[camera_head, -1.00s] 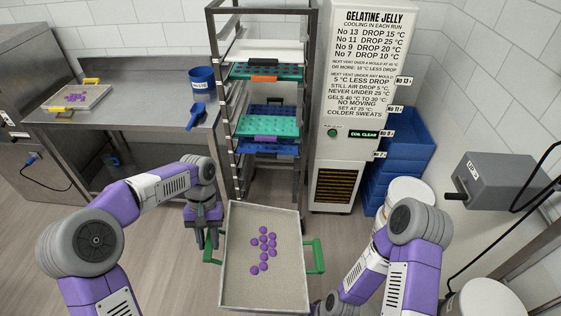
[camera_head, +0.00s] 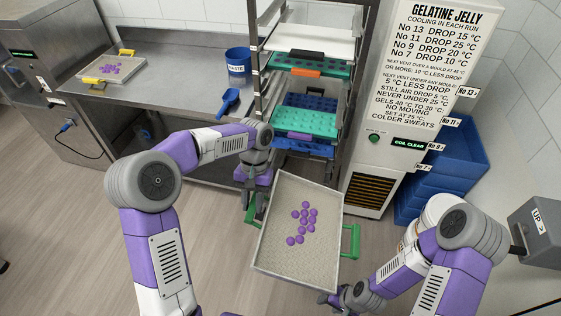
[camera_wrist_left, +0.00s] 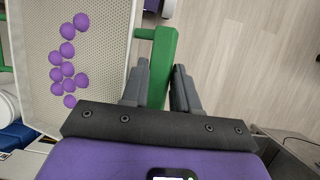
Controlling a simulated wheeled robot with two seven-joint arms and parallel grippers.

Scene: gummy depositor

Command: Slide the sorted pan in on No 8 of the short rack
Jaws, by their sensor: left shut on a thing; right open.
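The sorted pan (camera_head: 270,255) is a shallow, pale tray with green side handles and a cluster of purple gummies. It is in front of the rack (camera_head: 255,70), outside it, and turned slightly in the head view. My left gripper (camera_head: 255,208) is shut on the pan's left green handle. The wrist view shows that handle (camera_wrist_left: 163,60) between the left fingers (camera_wrist_left: 160,88). My right gripper (camera_head: 343,299) is open beside the pan's near right corner, apart from the right green handle (camera_head: 351,241).
A cooling cabinet (camera_head: 420,90) with a printed sign stands right of the rack, with blue crates (camera_head: 465,150) beyond. A steel table (camera_head: 185,80) at left holds another pan (camera_head: 90,75), a blue tub (camera_head: 238,60) and a blue scoop (camera_head: 228,101). A grey box (camera_head: 540,230) is at right.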

